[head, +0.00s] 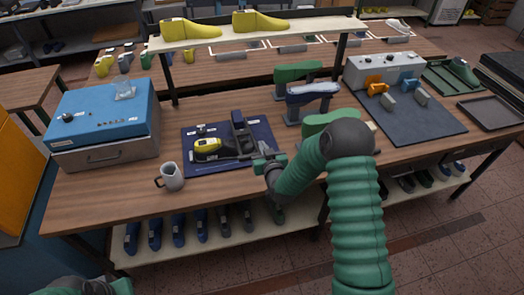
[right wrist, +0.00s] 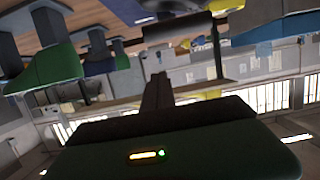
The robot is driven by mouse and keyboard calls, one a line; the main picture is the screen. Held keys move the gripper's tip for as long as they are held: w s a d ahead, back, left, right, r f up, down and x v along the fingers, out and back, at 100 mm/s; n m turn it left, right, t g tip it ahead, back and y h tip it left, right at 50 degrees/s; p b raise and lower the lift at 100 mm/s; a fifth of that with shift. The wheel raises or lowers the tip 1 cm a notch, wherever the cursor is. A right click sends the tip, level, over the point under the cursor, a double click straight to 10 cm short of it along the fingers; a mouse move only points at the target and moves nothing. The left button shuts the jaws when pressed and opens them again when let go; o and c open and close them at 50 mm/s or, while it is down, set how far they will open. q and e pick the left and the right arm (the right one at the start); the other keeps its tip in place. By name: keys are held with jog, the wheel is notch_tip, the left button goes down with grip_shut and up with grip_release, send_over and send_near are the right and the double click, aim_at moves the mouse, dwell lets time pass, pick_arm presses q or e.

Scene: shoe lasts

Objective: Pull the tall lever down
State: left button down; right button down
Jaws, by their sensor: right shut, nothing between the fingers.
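A dark device with a yellow shoe last (head: 207,148) lies on a dark blue mat (head: 190,172) at the centre left of the table. The tall dark lever (head: 240,128) stands up at the device's right side, leaning slightly. My right gripper (head: 264,163) is shut and empty, low at the mat's right front, beside the lever's foot and apart from its upper end. In the right wrist view its closed fingers (right wrist: 158,90) point at a dark cylindrical bar I cannot surely identify. Only a green part of my left arm shows at the bottom left; its fingers are unclear.
A grey mug (head: 172,178) stands left of the mat's front. A blue box (head: 105,115) is at the left. Green and blue lasts on stands (head: 313,93) are right of the lever. A raised shelf (head: 215,38) with yellow lasts spans behind.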

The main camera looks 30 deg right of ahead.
jog(key=f, duration=0.2)
jog(key=f+p, duration=0.1)
jog(key=f, duration=0.1)
jog(key=shift+w+d+f, duration=0.1)
jog(key=shift+w+d, duration=0.05)
jog(key=shift+d, duration=0.05)
